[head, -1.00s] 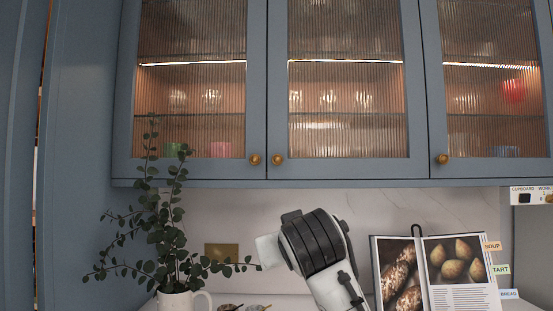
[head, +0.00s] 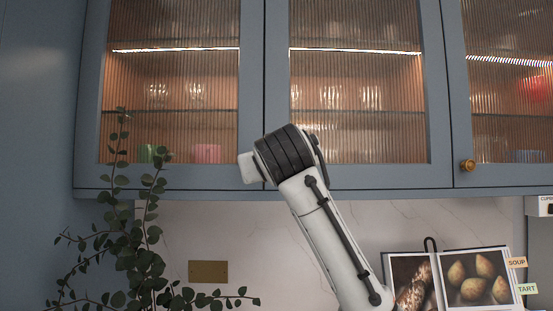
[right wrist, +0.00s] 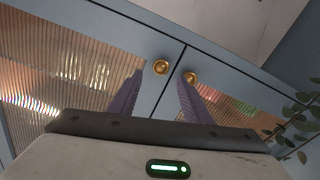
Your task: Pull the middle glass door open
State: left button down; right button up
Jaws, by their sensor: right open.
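The middle glass door (head: 355,78) is shut in the head view, a blue-grey frame around ribbed glass. Its brass knob is hidden there behind my right arm. In the right wrist view the picture is turned over, so the middle door (right wrist: 45,50) lies on the left. Its round brass knob (right wrist: 161,67) appears between the tips of my right gripper (right wrist: 160,77). The gripper's purple fingers are open. I cannot tell how far the knob is from them. The left door's knob (right wrist: 190,77) is just outside the right finger. My left gripper is not in view.
The left door (head: 90,110) and right door (head: 457,110) are shut. The right door's knob (head: 467,166) is clear of my arm. A leafy plant (head: 125,250) stands at lower left. An open cookbook (head: 470,275) stands at lower right.

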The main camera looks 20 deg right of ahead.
jog(key=p+x, duration=0.1)
jog(key=x, duration=0.4)
jog(key=shift+w+f, duration=0.1)
jog(key=c, duration=1.1)
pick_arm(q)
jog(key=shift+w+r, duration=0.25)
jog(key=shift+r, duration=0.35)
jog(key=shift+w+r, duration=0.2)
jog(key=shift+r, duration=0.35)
pick_arm(e)
grip_shut()
